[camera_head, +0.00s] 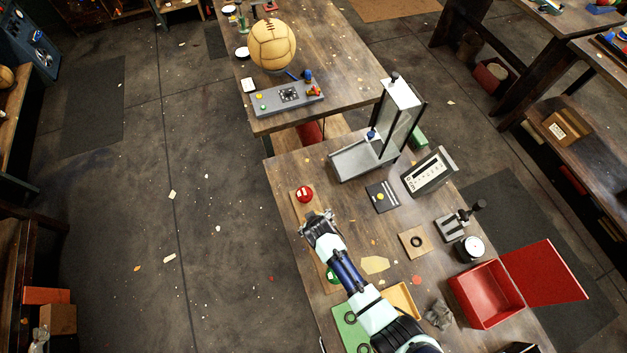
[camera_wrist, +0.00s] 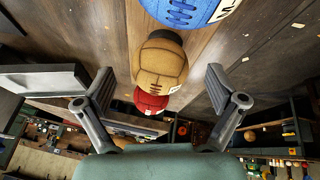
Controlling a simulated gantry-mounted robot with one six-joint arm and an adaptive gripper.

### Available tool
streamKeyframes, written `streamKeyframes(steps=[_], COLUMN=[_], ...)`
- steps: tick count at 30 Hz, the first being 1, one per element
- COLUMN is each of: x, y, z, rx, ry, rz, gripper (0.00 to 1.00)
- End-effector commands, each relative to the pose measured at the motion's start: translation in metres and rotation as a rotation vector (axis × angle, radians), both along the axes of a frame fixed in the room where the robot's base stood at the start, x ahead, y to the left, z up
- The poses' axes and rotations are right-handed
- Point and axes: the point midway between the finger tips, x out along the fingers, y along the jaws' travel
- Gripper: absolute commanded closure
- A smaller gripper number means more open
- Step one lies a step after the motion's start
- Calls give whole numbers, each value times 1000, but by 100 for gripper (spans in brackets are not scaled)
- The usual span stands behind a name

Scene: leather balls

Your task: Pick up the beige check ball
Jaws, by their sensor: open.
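In the wrist view, a tan ball with dark stitching (camera_wrist: 161,62) lies in a row on a wooden board, between a blue ball (camera_wrist: 190,8) and a red ball (camera_wrist: 152,101). It is the only beige-toned ball there; a check pattern is not clear at this size. My gripper (camera_wrist: 158,76) is open, with one finger on each side of the tan ball's line and no visible contact. In the head view, my gripper (camera_head: 317,218) is just in front of the red ball (camera_head: 304,193) and over the board; the tan and blue balls are hidden there.
A green ball (camera_head: 333,274) is partly behind my arm. A grey metal stand (camera_head: 362,158) and a black pad (camera_head: 382,196) stand to the right. An open red box (camera_head: 486,296) is at the near right. A large leather ball (camera_head: 271,44) rests on the far table.

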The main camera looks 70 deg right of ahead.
Motion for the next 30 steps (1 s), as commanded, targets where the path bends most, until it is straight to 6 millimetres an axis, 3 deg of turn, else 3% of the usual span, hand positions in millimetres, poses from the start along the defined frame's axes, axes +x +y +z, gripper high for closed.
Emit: streamKeyframes(steps=[4,13,25,30], x=[4,6,6,6], y=[-11,-13,-13,-13], z=[-25,-29,-29,-29], rx=[1,-1,0,-1], ry=[2,-1,0,-1], rz=[-2,0,0,0], gripper=[6,7,73,73])
